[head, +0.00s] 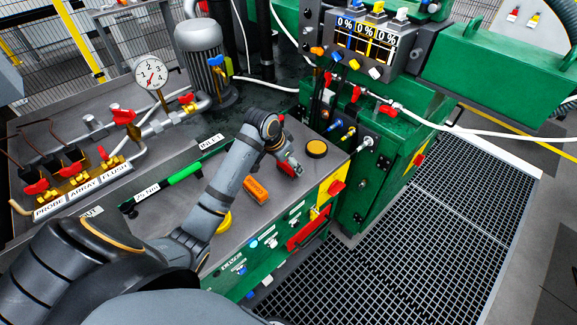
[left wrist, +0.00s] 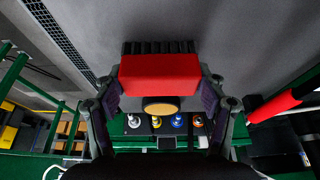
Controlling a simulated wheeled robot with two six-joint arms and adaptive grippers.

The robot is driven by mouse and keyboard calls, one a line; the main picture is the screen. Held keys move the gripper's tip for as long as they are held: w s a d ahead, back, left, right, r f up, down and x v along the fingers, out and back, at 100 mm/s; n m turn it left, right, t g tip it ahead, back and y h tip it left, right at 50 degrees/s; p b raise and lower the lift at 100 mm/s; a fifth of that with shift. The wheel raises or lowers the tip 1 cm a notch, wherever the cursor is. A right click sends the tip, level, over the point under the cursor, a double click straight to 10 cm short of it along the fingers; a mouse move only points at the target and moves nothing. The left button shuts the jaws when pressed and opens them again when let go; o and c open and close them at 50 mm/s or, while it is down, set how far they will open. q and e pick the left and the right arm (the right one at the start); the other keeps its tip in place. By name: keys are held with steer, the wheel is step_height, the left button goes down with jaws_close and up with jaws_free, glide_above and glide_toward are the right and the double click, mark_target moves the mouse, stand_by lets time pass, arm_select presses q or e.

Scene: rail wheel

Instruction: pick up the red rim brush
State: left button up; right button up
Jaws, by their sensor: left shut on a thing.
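The red rim brush (left wrist: 158,74) is a red block with a row of black bristles along its far side. In the left wrist view it sits between the two fingers of my left gripper (left wrist: 158,88), which is shut on it. In the head view the red brush (head: 290,167) shows just below my left gripper (head: 282,156), over the right part of the grey bench top (head: 235,200). My wrist partly hides it there. I cannot tell if it touches the bench. My right gripper is in neither view.
An orange block (head: 256,190) lies on the bench near my forearm. A dark-rimmed, amber-topped disc (head: 317,148) is right of the brush. A green-handled wrench (head: 185,172) lies left. A pressure gauge (head: 150,72) and valves stand behind. Floor grating (head: 430,230) is clear at right.

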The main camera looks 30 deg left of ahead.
arm_select(q)
steer(key=shift+c, duration=1.4)
steer(key=shift+r, duration=0.25)
step_height(320, 180, up, 2)
steer(key=shift+r, duration=0.15)
steer(key=s+d+r, duration=0.3)
steer(key=s+r, duration=0.7)
steer(key=s, duration=0.3)
steer(key=shift+s+p, duration=0.35)
steer(key=shift+p, duration=0.05)
steer(key=shift+r, duration=0.1)
